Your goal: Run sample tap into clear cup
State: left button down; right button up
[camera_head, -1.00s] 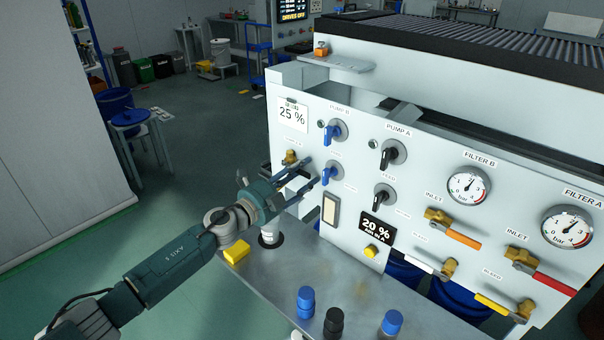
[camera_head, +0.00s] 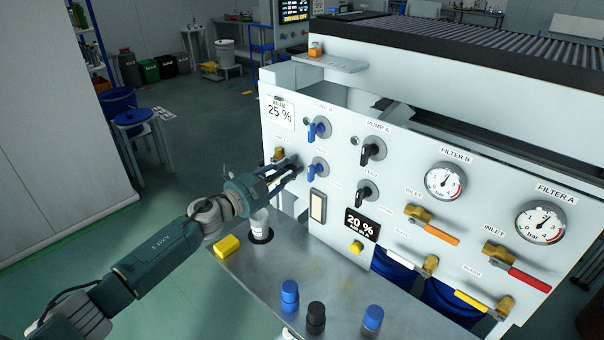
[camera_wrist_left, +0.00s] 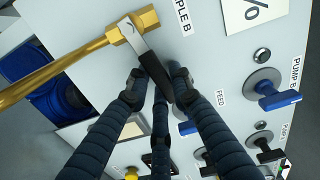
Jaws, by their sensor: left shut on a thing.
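The brass sample tap (camera_wrist_left: 130,27), beside a label ending "PLE B", has a grey lever with a black grip (camera_wrist_left: 155,70). In the head view the tap (camera_head: 279,154) shows at the panel's left edge, partly behind my fingers. My left gripper (camera_head: 292,168) is shut on the black grip; its fingers lie on both sides of it in the left wrist view (camera_wrist_left: 158,85). My right gripper is not in view.
Blue pump and feed knobs (camera_head: 319,130) sit just right of the tap. The metal shelf (camera_head: 260,275) holds a yellow block (camera_head: 227,247) and several capped bottles (camera_head: 290,296) near its front. A "20 %" display (camera_head: 361,224) is on the panel.

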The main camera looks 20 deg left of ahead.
pick_arm(q)
jog(key=shift+d+r+n+p, duration=0.1)
jog(key=shift+r+n+p, duration=0.6)
jog(key=shift+p, duration=0.15)
jog(key=shift+w+a+r+n+p, duration=0.1)
jog(key=shift+a+r+n+p, duration=0.1)
jog(key=shift+n+p, duration=0.35)
jog(key=shift+a+r+n+p, duration=0.15)
jog(key=shift+n+p, duration=0.35)
jog(key=shift+n, duration=0.05)
jog(key=c, duration=1.5)
grip_release()
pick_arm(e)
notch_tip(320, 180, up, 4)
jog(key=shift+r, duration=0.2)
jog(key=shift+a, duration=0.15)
pick_arm(q)
jog(key=v, duration=1.2)
